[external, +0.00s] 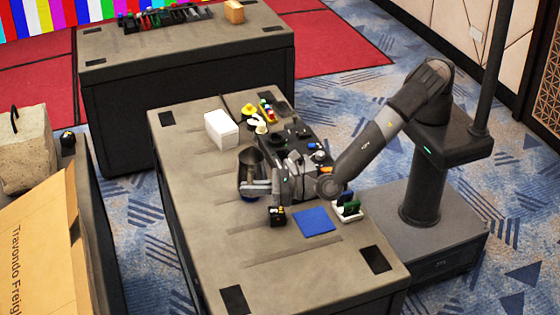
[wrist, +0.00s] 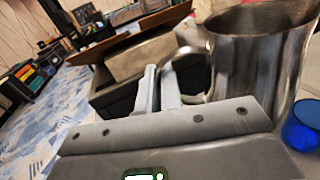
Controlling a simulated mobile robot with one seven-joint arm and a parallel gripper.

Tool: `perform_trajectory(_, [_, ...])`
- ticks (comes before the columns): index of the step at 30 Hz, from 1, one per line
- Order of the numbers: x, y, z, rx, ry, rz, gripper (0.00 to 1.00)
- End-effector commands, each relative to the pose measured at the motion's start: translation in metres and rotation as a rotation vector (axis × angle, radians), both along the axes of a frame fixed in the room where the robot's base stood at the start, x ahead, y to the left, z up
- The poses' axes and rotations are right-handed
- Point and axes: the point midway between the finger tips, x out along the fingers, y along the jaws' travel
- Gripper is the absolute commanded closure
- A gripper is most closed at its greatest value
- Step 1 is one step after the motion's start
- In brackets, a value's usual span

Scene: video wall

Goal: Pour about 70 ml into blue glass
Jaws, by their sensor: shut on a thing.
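A metal jug (external: 249,182) with a wide dark mouth is held just above the table. In the wrist view the jug (wrist: 262,60) fills the upper right, with its handle (wrist: 196,72) toward my gripper. My gripper (external: 262,188) is shut on the handle; its fingers also show in the wrist view (wrist: 158,92). The blue glass (wrist: 302,126) stands at the right edge of the wrist view, below and beside the jug. In the external view only a sliver of blue (external: 250,199) shows under the jug and gripper. I cannot see any liquid.
A white box (external: 221,129), a yellow item (external: 249,110) and dark equipment (external: 298,140) stand behind the gripper. A small black holder (external: 277,216), a blue mat (external: 315,222) and a white rack (external: 349,211) are in front. The table's front end is mostly clear.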

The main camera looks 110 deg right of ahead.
Motion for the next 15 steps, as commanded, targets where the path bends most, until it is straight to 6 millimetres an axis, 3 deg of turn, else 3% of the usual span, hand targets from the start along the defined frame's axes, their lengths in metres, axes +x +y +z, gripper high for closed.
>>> perform_trajectory(9, [0.029,-0.013,-0.002,0.018,0.004,-0.036,1.0])
perform_trajectory(15, [0.027,-0.012,-0.036,0.013,0.007,-0.035,1.0])
